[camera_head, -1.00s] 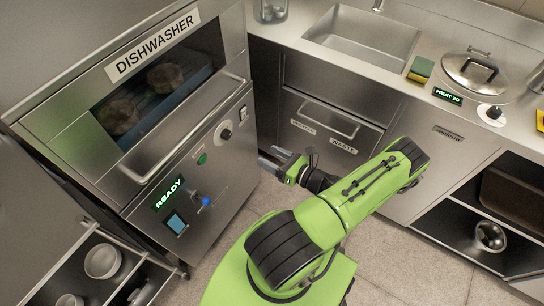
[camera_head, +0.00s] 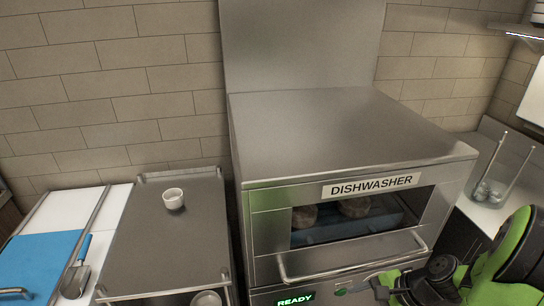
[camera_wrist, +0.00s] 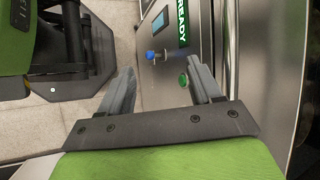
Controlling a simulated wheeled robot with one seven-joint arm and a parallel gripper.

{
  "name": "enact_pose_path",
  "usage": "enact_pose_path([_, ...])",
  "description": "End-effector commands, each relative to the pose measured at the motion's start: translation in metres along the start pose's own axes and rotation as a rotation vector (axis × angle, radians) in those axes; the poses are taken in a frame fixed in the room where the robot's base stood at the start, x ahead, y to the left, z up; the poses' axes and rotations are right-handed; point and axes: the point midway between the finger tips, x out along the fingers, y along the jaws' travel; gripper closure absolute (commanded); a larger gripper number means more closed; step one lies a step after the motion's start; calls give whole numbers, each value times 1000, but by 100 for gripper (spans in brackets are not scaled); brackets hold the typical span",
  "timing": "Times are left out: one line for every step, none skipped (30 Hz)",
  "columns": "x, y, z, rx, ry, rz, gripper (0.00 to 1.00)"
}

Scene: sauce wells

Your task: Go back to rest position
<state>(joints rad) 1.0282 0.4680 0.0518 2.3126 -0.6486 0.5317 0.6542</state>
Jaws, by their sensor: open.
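My gripper (camera_wrist: 163,92) is open and empty in the wrist view, its two grey fingers apart. It hangs in front of the dishwasher's steel front, near a green button (camera_wrist: 183,80) and a blue knob (camera_wrist: 151,55). In the head view my green arm is at the lower right, by the dishwasher (camera_head: 350,130). The fingertips are hard to make out there. The dishwasher door is closed, and round brown items show dimly behind its window (camera_head: 345,215). Its display (camera_head: 296,300) reads READY.
A steel cart (camera_head: 150,245) with a white cup (camera_head: 173,198) on top stands left of the dishwasher. Further left are a blue board (camera_head: 38,262) and a scoop (camera_head: 77,275). A clear glass container (camera_head: 500,175) stands on the right counter. Floor (camera_wrist: 110,20) shows beside the dishwasher.

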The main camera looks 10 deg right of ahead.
Motion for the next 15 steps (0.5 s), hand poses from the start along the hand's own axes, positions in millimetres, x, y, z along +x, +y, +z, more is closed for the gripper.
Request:
enact_pose_path([-12, -13, 23, -148, 46, 70, 36])
enact_pose_path([-18, -18, 35, -233, 72, 111, 36])
enact_pose_path([-26, -24, 52, -345, 106, 160, 36])
enact_pose_path([-33, -27, 64, -428, 131, 194, 36])
enact_pose_path([-40, -30, 77, -510, 156, 225, 36])
enact_pose_path([-49, -34, 94, -617, 190, 262, 36])
enact_pose_path([-56, -36, 107, -695, 216, 286, 36])
enact_pose_path([-64, -36, 119, -772, 241, 306, 36])
enact_pose_path([-74, -37, 136, -872, 273, 329, 36])
enact_pose_path([-82, -36, 148, -946, 299, 341, 36])
enact_pose_path([-90, -35, 160, -1017, 323, 352, 36])
enact_pose_path([-100, -32, 174, -1106, 354, 360, 36])
enact_pose_path([-108, -29, 184, -1168, 375, 361, 36])
enact_pose_path([-115, -26, 192, -1224, 394, 362, 36])
enact_pose_path([-122, -22, 201, -1288, 415, 359, 36])
